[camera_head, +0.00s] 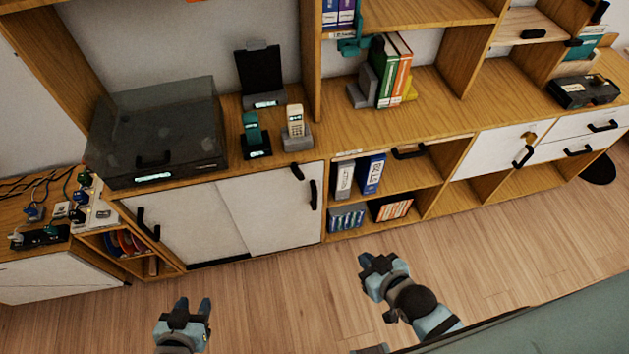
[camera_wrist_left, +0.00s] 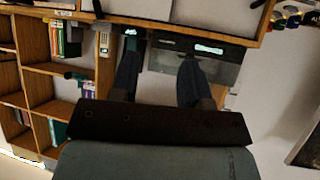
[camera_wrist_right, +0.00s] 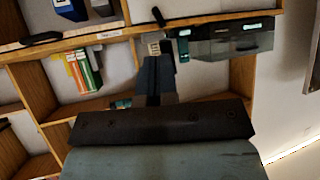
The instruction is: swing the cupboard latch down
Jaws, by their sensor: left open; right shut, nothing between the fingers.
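The white cupboard door (camera_head: 490,153) is at the right of the long wooden wall unit. A small brass-coloured piece that looks like the latch (camera_head: 529,136) sits at the door's upper right, above a black handle (camera_head: 522,157). Its exact angle is too small to tell. My left gripper (camera_head: 192,308) is open and empty, low over the floor at the left, far from the latch; its spread fingers show in the left wrist view (camera_wrist_left: 158,80). My right gripper (camera_head: 379,265) is shut and empty over the floor, left of and nearer than the cupboard; its closed fingers show in the right wrist view (camera_wrist_right: 154,78).
White sliding doors (camera_head: 225,222) fill the left of the unit. A dark-lidded box (camera_head: 158,130), phones and books stand on top. Drawers (camera_head: 580,135) adjoin the cupboard. A grey-green surface (camera_head: 560,318) borders the lower right. The floor (camera_head: 480,243) before the unit is clear.

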